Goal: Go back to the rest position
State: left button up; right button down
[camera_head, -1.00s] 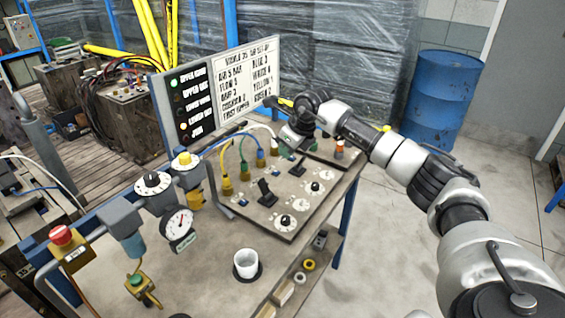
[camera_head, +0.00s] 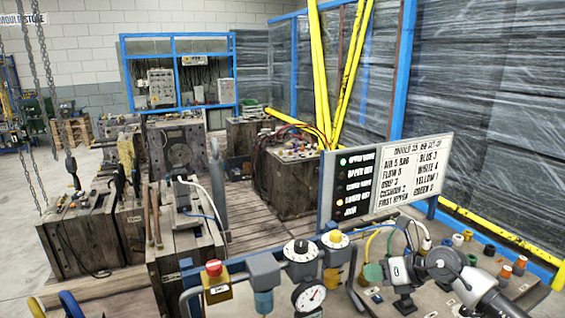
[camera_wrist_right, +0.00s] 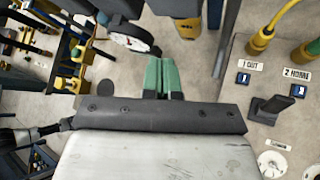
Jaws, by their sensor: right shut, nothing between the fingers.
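My right gripper (camera_head: 373,272) is at the lower right of the head view, over the bench, near the pressure gauge (camera_head: 309,296) and a black-and-white dial (camera_head: 301,250). Its green fingers (camera_wrist_right: 160,76) are together with nothing between them in the right wrist view. In that view the gauge (camera_wrist_right: 130,42) lies just beyond the fingertips, to the left, and the control panel (camera_wrist_right: 235,90) is on the right. I cannot tell whether the fingers touch anything. My left gripper is not in view.
A sign board (camera_head: 385,180) stands behind the bench. Hoses and coloured plugs lie around my right arm. Heavy moulds (camera_head: 180,240) stand at left; floor (camera_head: 30,130) shows beyond.

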jog(key=s+a+r+m+t+y, duration=0.25)
jog(key=s+a+m+t, duration=0.6)
jog(key=m, duration=0.65)
jog(key=s+d+f+m+g+h, duration=0.2)
jog(key=s+d+f+m+h, duration=0.65)
jog(key=m+h, duration=0.7)
jog(key=s+a+f+m+g+y, duration=0.15)
jog(key=s+f+m+g, duration=0.3)
jog(key=s, duration=0.55)
jog(key=s+f+m+g+y, duration=0.3)
jog(key=s+f+m+g, duration=0.15)
jog(key=s, duration=0.55)
notch_tip(320, 180, down, 26)
jog(key=r+n+g, duration=0.1)
jog(key=g, duration=0.1)
jog(key=s+d+f+g, duration=0.1)
jog(key=s+d+f, duration=0.1)
jog(key=s+f, duration=1.5)
jog(key=shift+s+d+f+h, duration=0.15)
jog(key=shift+d+f+h, duration=0.2)
